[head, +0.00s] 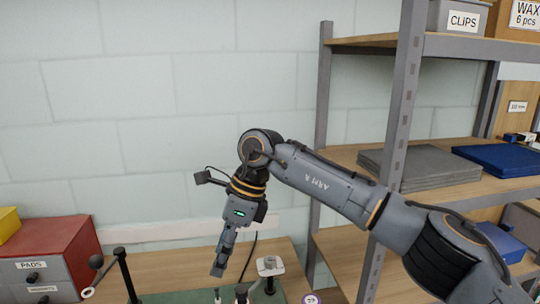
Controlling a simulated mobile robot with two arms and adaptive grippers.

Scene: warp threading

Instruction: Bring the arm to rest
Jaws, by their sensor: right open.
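My right arm reaches in from the right, in front of the shelf unit, and bends down at the wrist. My right gripper (219,266) points downward above the back of the wooden table (175,266). Its fingers look narrow from this side and hold nothing that I can see. It hangs clear of the small fixtures below it. My left gripper is not in view.
A grey metal shelf unit (404,95) with grey and blue sheets (497,158) stands at the right. A red-topped drawer box labelled PADS (42,262) and a black stand (126,274) are at the left. A white-topped fixture (270,266) stands right of the gripper.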

